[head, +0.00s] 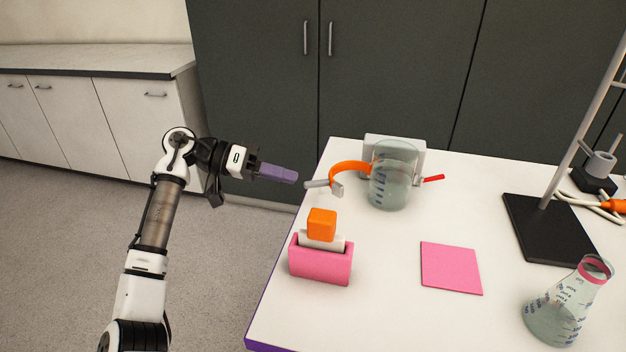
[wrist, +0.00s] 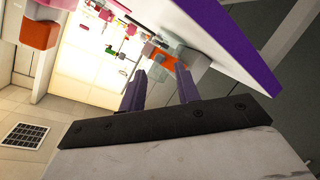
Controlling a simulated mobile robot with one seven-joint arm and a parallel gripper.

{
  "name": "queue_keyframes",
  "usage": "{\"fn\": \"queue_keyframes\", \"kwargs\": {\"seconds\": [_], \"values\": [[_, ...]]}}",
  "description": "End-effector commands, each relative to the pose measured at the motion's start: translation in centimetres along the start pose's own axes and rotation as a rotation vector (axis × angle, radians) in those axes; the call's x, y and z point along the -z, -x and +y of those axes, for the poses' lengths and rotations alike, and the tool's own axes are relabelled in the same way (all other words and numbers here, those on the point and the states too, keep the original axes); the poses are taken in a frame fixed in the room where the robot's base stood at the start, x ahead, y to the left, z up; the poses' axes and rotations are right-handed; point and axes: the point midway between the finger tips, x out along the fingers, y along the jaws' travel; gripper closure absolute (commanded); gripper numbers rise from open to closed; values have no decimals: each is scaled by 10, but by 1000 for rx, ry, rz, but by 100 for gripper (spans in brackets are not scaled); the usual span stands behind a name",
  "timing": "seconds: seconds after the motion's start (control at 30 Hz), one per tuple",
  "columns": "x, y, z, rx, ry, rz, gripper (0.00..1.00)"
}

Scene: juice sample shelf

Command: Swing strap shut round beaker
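A clear beaker (head: 392,182) with blue markings stands upright at the table's far left part, against a pale holder block (head: 380,141). The orange strap (head: 348,166) curves out to the left from the holder and stands open, with a grey tab (head: 316,184) at its free end. A red piece (head: 433,178) sticks out on the beaker's right. My gripper (head: 297,178), with purple fingers, is just left of the tab, beyond the table edge. In the wrist view its fingers (wrist: 160,69) are apart and empty, with the orange strap (wrist: 162,52) beyond them.
A pink holder (head: 320,265) with an orange-topped block (head: 321,223) stands at the table's left edge. A pink mat (head: 451,268) lies mid-table. A flask (head: 557,312) and a stand's black base (head: 545,230) are on the right. Dark cabinets (head: 400,70) rise behind.

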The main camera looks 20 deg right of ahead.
Motion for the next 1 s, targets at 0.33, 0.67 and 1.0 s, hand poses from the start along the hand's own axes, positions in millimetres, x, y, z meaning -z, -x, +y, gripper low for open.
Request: {"fn": "queue_keyframes", "kwargs": {"seconds": [0.33, 0.67, 1.0], "values": [[1, -58, 1, 1, 0, 0, 68], [0, -68, 0, 1, 0, 2, 68], [0, -68, 0, 1, 0, 2, 99]]}}
